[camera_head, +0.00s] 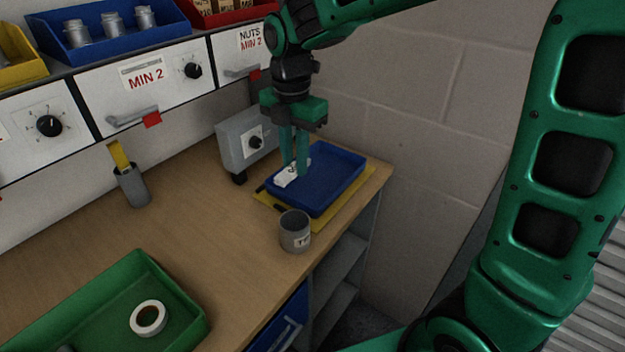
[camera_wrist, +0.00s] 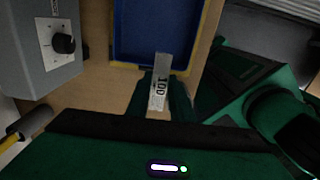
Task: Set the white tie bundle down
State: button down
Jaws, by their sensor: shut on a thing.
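The white tie bundle (camera_head: 285,178) is a small pale strip between my gripper's fingertips (camera_head: 295,170). The wrist view shows the bundle (camera_wrist: 160,75) with dark "100" print, its far end overlapping the near edge of a blue tray (camera_wrist: 123,35). My gripper is shut on the bundle and points down. In the head view the fingers and bundle are at the left part of the blue tray (camera_head: 332,183). I cannot tell whether the bundle touches the tray. The fingers hide part of the bundle.
The tray lies on a yellow mat (camera_head: 318,225). A grey box with a knob (camera_head: 243,145) stands close on the left, and a grey cup (camera_head: 295,232) in front. A green tray with a tape roll (camera_head: 148,318) is at lower left. Bare bench (camera_head: 200,220) lies between.

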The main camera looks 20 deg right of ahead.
jog(key=shift+w+d+f, duration=0.2)
jog(key=shift+w+d, duration=0.05)
jog(key=shift+d, duration=0.5)
send_over(332, 184)
notch_tip(332, 184, down, 7)
jog(key=shift+w+r, duration=0.1)
jog(key=shift+f, duration=1.95)
jog(key=c, duration=1.6)
grip_release()
jog(key=shift+f, duration=0.1)
jog(key=shift+o, duration=0.2)
notch_tip(332, 184, up, 12)
